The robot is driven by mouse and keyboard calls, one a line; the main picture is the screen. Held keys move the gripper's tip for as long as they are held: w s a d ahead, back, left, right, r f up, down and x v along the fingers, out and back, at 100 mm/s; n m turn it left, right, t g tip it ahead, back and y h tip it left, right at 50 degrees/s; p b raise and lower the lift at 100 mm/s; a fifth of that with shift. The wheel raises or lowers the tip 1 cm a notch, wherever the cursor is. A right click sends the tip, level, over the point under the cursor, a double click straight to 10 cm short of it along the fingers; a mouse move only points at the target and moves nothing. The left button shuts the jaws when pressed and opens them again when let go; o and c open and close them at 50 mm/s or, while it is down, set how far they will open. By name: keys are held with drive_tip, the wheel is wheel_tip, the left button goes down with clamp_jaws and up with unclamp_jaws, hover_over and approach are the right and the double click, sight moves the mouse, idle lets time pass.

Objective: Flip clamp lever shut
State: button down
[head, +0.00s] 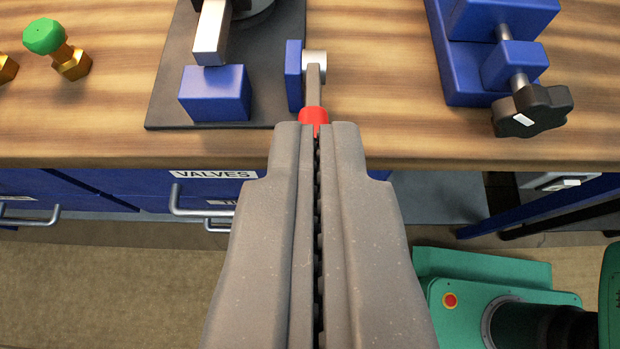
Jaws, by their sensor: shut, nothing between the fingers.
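The clamp lever (314,84) is a grey metal bar with a red tip (313,116). It joins a silver round pivot beside a blue block (294,76) on a dark base plate (166,97) on the bench. My gripper (316,128) is shut and empty, with its fingertips at the red tip in the picture. The fingertips overlap the near end of the tip, and I cannot tell whether they touch it. Part of the lever's end is hidden behind the fingers.
A blue block (215,94) with a metal bar above it stands on the plate. A blue vise (512,62) with a black knob (533,111) stands at the right. A green-topped brass valve (58,48) is at the left. Blue drawers with handles (196,211) lie below the bench edge.

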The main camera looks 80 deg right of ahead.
drive_tip(key=shift+v, duration=1.3)
drive_tip(key=s+a+r+n+t+y, duration=0.1)
drive_tip(key=s+r+n+t+y, duration=0.3)
drive_tip(key=r, duration=0.6)
drive_tip(key=s+a+r+n+t+y, duration=0.2)
drive_tip(key=s+r+n+t+y, duration=0.1)
drive_tip(key=r, duration=0.7)
drive_tip(key=s+a+r+n+t+y, duration=0.2)
drive_tip(key=s+r+n+t+y, duration=0.2)
drive_tip(key=r+n, duration=0.5)
drive_tip(key=s+r+t, duration=0.1)
drive_tip(key=s+t, duration=0.1)
drive_tip(key=shift+r+t+y, duration=0.3)
drive_tip(key=shift+s, duration=0.15)
